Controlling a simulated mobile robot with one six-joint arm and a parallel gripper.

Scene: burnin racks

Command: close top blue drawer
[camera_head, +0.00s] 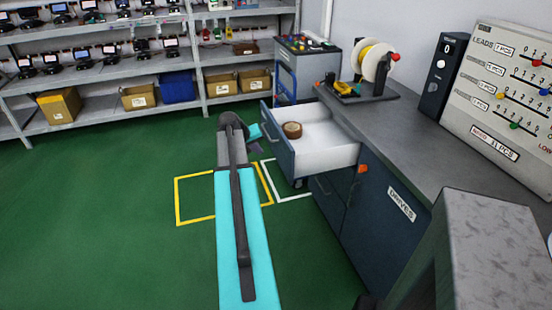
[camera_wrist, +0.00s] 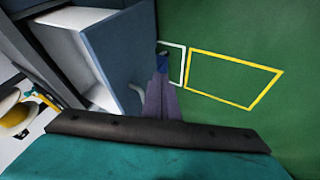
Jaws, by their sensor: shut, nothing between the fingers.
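The top blue drawer (camera_head: 281,150) is pulled out of the dark blue bench unit in the head view. It has a dark blue front and a white interior, and a round brown roll (camera_head: 292,130) lies inside it. In the wrist view the drawer front (camera_wrist: 118,50) is at the upper left, with a pale handle (camera_wrist: 138,98) on it. My gripper (camera_wrist: 162,66) is shut and empty, just outside the drawer front near the handle. Whether it touches the front is unclear. In the head view my gripper (camera_head: 259,149) is small and partly hidden by my arm.
The bench top (camera_head: 400,125) carries a spool stand (camera_head: 372,70) and a leads panel (camera_head: 515,80). Closed blue fronts (camera_head: 328,198) lie below the open drawer. A grey cart (camera_head: 305,60) stands behind it. Shelves (camera_head: 110,85) line the back wall. Green floor at left is clear.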

